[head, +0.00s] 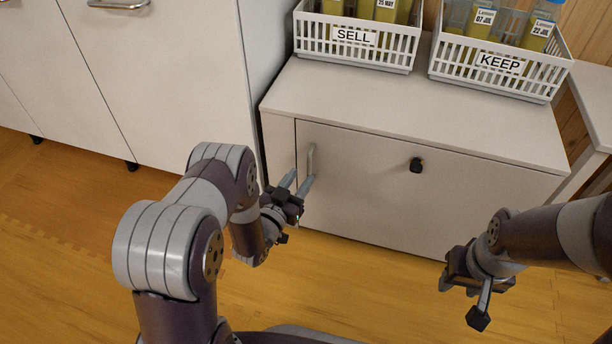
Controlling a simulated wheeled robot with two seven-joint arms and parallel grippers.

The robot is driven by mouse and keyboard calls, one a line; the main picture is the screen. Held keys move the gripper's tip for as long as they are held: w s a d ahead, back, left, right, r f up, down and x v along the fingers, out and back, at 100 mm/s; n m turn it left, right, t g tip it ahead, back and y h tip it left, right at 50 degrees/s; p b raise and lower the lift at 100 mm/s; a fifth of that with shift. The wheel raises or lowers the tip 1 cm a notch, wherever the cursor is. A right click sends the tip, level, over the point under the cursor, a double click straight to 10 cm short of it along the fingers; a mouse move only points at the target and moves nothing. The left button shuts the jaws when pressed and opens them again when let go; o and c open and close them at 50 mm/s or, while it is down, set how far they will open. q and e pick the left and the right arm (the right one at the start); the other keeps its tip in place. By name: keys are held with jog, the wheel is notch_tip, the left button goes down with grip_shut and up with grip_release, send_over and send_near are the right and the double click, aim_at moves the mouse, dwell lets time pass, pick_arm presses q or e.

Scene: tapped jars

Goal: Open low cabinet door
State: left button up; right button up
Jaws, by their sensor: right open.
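The low cabinet door (375,200) is a pale front panel under the cabinet top and looks closed. Its upright metal handle (311,156) is near the door's left edge. My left gripper (299,180) is at the lower end of the handle, with its two fingers apart and pointing at the door. One finger overlaps the handle's lower end in the picture; I cannot tell whether they touch. My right gripper (475,305) is open and empty above the floor at the lower right, away from the door.
A black knob-like piece (416,165) sits on the door front. Baskets labelled SELL (353,52) and KEEP (500,73) stand on the cabinet top (400,110). A taller white cabinet (165,75) is at the left. The wooden floor (370,285) before the door is clear.

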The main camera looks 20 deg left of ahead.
aim_at(308, 168)
pick_arm(q)
jog(key=b+x, duration=0.1)
jog(key=x, duration=0.2)
jog(key=shift+w+f, duration=0.1)
jog(key=shift+f, duration=0.1)
jog(key=shift+w+d+r, duration=0.1)
jog(key=shift+w+r, duration=0.1)
jog(key=shift+w, duration=0.35)
grip_shut()
jog(key=shift+s, duration=0.1)
